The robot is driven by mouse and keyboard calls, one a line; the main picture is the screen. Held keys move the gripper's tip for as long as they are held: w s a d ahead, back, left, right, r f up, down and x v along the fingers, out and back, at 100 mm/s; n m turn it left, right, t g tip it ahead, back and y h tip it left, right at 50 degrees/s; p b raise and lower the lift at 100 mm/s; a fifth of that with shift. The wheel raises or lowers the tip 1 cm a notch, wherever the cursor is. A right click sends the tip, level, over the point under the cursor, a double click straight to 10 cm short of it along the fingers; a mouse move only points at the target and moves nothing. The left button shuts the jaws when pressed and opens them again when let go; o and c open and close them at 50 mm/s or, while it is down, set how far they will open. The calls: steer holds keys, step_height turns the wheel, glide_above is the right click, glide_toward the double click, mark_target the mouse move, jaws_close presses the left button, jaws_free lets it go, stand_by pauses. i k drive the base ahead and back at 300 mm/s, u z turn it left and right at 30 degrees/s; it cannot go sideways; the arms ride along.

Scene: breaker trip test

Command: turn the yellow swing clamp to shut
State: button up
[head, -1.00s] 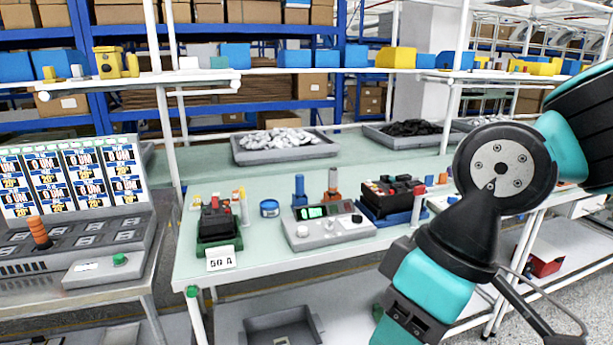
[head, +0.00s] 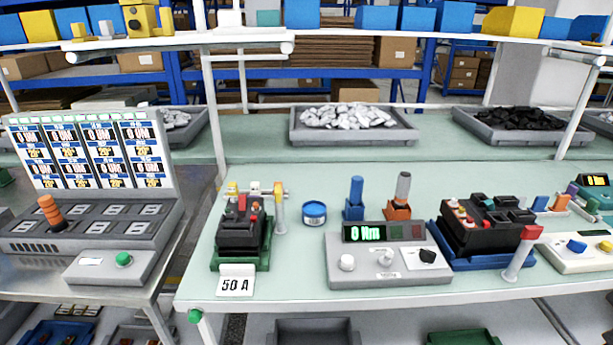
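A black breaker (head: 242,229) sits in a green fixture (head: 240,264) on the left part of the pale green bench, behind a "50 A" card (head: 235,284). A small upright yellow-orange piece (head: 280,208) stands at the right side of this fixture, with a light bar at its top reaching left behind the breaker. It looks like the yellow swing clamp, but whether it is open or shut is too small to tell. A small yellow part (head: 232,188) also shows at the bar's left end. My gripper is not in view.
A grey meter box (head: 388,265) reading 0 Nm stands right of the fixture, with a blue tin (head: 314,213) between them at the back. Another black breaker (head: 487,228) sits in a blue fixture further right. A grey tray (head: 352,134) lies behind.

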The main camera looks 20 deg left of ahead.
mark_target(278, 199)
steer(key=u, duration=0.55)
steer(key=i, duration=0.9)
steer(key=u, duration=0.85)
